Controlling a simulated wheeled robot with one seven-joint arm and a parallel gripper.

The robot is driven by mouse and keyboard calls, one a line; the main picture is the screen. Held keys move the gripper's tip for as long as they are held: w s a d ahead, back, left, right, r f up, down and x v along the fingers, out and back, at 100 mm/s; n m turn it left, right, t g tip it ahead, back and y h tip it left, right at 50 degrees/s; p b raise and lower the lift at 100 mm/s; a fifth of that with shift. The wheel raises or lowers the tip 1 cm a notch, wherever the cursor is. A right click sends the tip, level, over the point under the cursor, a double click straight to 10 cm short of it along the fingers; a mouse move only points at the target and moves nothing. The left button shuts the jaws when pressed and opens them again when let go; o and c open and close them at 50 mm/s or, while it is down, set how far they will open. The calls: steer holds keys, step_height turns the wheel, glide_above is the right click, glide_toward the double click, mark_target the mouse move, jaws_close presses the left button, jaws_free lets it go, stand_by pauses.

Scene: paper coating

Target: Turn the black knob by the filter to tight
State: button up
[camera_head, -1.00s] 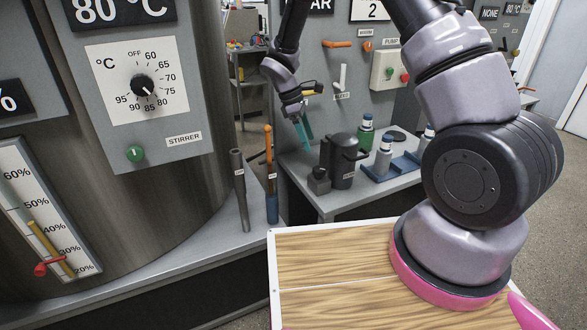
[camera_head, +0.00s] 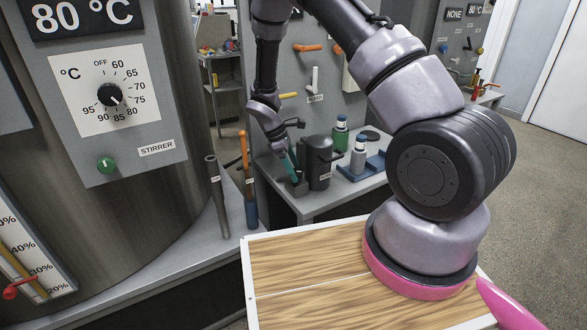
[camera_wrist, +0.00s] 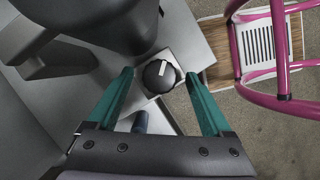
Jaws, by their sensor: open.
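The black knob (camera_wrist: 159,76) has a white pointer line and sits on a small grey box, next to the black filter housing (camera_wrist: 100,25). In the head view the filter (camera_head: 319,165) stands on the grey side table, with a small dark block (camera_head: 297,187) at its left foot. My gripper (camera_wrist: 159,74) is open, with one teal finger on each side of the knob in the wrist view. I cannot tell whether the fingertips reach down around the knob. In the head view my gripper (camera_head: 293,172) is just above the block, and the knob itself is not clearly visible.
A blue tray (camera_head: 362,167) with bottles stands right of the filter. A grey rod (camera_head: 217,197) and an orange-handled tool (camera_head: 247,180) stand upright to the left. The large steel tank (camera_head: 170,60) is at the left. A pink frame (camera_wrist: 280,50) shows in the wrist view.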

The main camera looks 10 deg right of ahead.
jaws_close()
steer(key=shift+m, duration=0.4)
steer(key=m+g, duration=0.1)
steer(key=m, duration=0.2)
steer(key=shift+w+d+y, duration=0.1)
steer(key=shift+w+y, duration=0.1)
steer(key=shift+y, duration=0.2)
steer(key=shift+d+m+g+y, duration=0.1)
steer(key=shift+m+g+y, duration=0.3)
steer(key=shift+m, duration=1)
steer(key=shift+m+g+y, duration=0.4)
steer(key=shift+m, duration=1)
steer(key=shift+w, duration=0.1)
jaws_free()
